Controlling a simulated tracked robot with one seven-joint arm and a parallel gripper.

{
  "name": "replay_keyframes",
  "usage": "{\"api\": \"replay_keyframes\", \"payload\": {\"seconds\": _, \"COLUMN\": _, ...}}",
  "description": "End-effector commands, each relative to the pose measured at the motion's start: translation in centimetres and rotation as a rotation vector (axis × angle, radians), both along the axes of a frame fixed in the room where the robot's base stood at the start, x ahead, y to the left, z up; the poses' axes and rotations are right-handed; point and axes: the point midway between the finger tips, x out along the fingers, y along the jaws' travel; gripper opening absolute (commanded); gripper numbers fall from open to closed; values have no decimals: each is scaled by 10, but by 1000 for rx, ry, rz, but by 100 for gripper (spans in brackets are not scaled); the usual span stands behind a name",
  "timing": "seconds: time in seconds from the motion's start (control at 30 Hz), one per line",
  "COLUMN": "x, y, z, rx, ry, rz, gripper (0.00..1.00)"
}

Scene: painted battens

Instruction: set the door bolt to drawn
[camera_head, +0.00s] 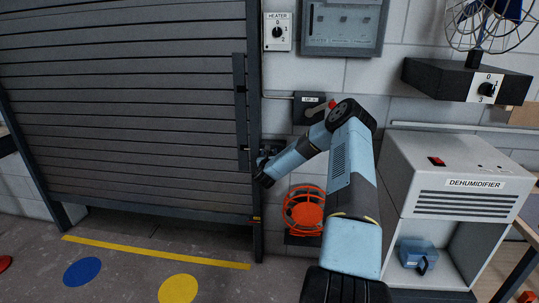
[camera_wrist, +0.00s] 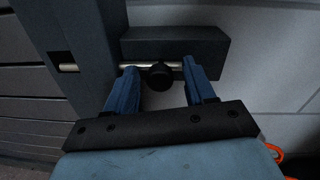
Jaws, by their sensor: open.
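The door bolt shows in the wrist view as a pale metal rod (camera_wrist: 136,66) along a dark housing (camera_wrist: 190,45), with a round black knob (camera_wrist: 161,76). A pale piece of metal shows in a slot of the dark door post (camera_wrist: 68,68) to the left, in line with the rod; the stretch between is hidden. My gripper (camera_wrist: 161,68) is open, with one blue finger on each side of the knob. Whether either finger touches it I cannot tell. In the head view my gripper (camera_head: 262,162) is at the shutter's right edge and partly hides the bolt housing (camera_head: 271,145).
The roller shutter (camera_head: 130,100) is at the left. An orange reel (camera_head: 304,211) hangs below my forearm. A dehumidifier (camera_head: 460,180) stands at the right. The floor before the shutter is clear, with painted spots.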

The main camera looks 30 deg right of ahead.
Motion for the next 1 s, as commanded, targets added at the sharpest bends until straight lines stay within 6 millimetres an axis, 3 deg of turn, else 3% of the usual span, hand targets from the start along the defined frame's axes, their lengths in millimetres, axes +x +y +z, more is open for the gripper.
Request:
{"api": "replay_keyframes", "payload": {"seconds": 0.4, "x": 7, "y": -4, "z": 0, "rx": 1, "ry": 1, "rz": 1, "gripper": 54}}
{"api": "replay_keyframes", "payload": {"seconds": 1.0, "x": 6, "y": -4, "z": 0, "rx": 1, "ry": 1, "rz": 1, "gripper": 0}}
